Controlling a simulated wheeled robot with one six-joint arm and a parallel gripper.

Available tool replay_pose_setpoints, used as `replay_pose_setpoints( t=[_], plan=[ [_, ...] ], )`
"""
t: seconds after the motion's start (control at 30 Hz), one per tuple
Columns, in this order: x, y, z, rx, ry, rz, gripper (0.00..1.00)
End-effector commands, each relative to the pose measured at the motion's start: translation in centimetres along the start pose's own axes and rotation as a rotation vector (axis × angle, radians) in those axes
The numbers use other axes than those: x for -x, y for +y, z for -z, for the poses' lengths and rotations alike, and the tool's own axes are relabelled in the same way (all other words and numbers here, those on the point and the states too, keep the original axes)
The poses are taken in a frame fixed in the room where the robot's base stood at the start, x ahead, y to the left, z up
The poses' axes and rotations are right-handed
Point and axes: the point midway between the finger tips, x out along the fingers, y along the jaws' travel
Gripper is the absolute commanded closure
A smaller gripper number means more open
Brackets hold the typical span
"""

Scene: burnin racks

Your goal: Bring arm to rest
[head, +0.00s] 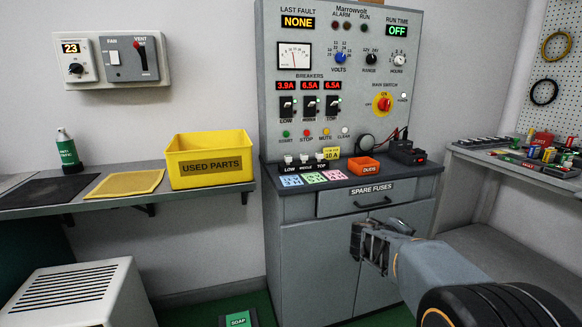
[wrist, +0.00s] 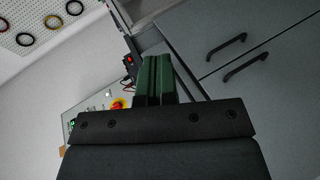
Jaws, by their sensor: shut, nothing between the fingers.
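My gripper (head: 371,245) is in the lower middle of the head view, in front of the grey cabinet (head: 310,252) below the control panel. In the wrist view its green-lined fingers (wrist: 154,80) are together with nothing between them. My arm comes in from the lower right. The gripper hides part of the cabinet doors in the head view. I cannot tell the exact gap between the gripper and the cabinet front.
The control panel (head: 350,100) stands behind the cabinet top. A spare fuses drawer (head: 340,198) is shut. A yellow bin (head: 210,142) is on the left shelf. A cluttered bench (head: 500,165) is at right. A white unit (head: 75,285) stands at lower left.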

Motion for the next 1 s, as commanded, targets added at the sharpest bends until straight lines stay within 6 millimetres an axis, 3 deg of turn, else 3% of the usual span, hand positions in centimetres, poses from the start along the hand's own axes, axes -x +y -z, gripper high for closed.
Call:
replay_pose_setpoints(
  t=[0.03,0.1,0.4,0.6,0.8,1.0],
  plan=[
    [2.7,3.5,-1.0,-0.034,-0.027,0.057,1.0],
    [5.3,5.0,-2.7,-0.079,-0.066,0.15,1.0],
    [17.4,9.6,-8.2,-0.272,-0.162,0.57,1.0],
    [24.6,11.4,-9.9,-0.384,-0.164,0.817,1.0],
    [29.2,12.3,-10.5,-0.461,-0.146,0.976,1.0],
    [30.8,12.4,-10.6,-0.491,-0.137,1.038,1.0]
  ],
)
